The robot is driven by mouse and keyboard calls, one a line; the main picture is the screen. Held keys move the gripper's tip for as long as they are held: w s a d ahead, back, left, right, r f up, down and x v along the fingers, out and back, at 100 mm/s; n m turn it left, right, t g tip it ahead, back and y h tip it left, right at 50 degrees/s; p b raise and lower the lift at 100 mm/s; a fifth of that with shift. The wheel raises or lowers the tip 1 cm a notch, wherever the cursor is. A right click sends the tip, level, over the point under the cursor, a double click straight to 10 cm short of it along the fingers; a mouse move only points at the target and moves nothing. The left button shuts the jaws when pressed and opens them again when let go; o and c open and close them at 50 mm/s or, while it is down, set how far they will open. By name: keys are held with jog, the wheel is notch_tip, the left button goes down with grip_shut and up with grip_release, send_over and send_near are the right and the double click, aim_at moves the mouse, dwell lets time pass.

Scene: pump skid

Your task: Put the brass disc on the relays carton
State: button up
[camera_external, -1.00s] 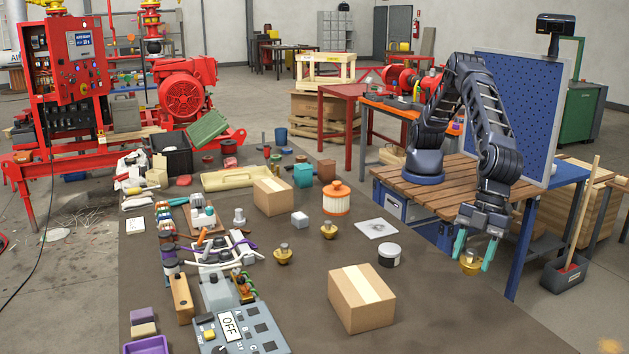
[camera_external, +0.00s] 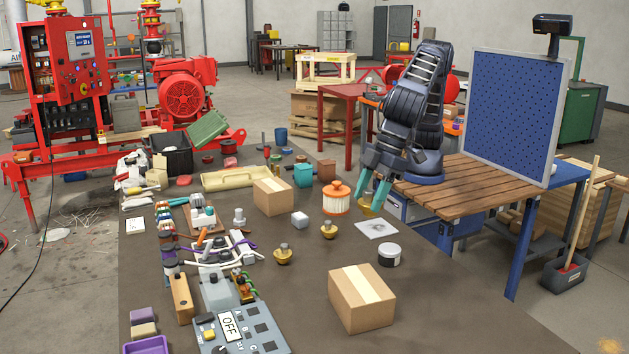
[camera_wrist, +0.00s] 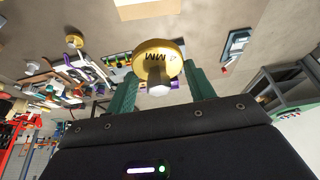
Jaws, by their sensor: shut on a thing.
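My gripper (camera_external: 371,203) is shut on a brass disc (camera_external: 368,209), above the brown table near a white sheet. Two cardboard cartons stand on the table: one front centre (camera_external: 361,300), one farther back left (camera_external: 272,196). No label is readable on either, so I cannot tell which is the relays carton. Part of a carton (camera_wrist: 148,9) shows at the top of the wrist view.
Two similar brass pieces stand on the table (camera_external: 283,255), (camera_external: 328,231). The table right of the front carton is clear.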

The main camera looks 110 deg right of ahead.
jog(key=shift+w+d+r, duration=0.1)
jog(key=shift+w+d, duration=0.2)
jog(key=shift+d, duration=0.1)
jog(key=shift+d+f, duration=0.15)
jog(key=shift+f, duration=0.15)
notch_tip(320, 180, down, 19)
jog(key=shift+f, duration=0.1)
jog(key=shift+f, duration=0.15)
jog(key=o, duration=1)
jog(key=v, duration=1.2)
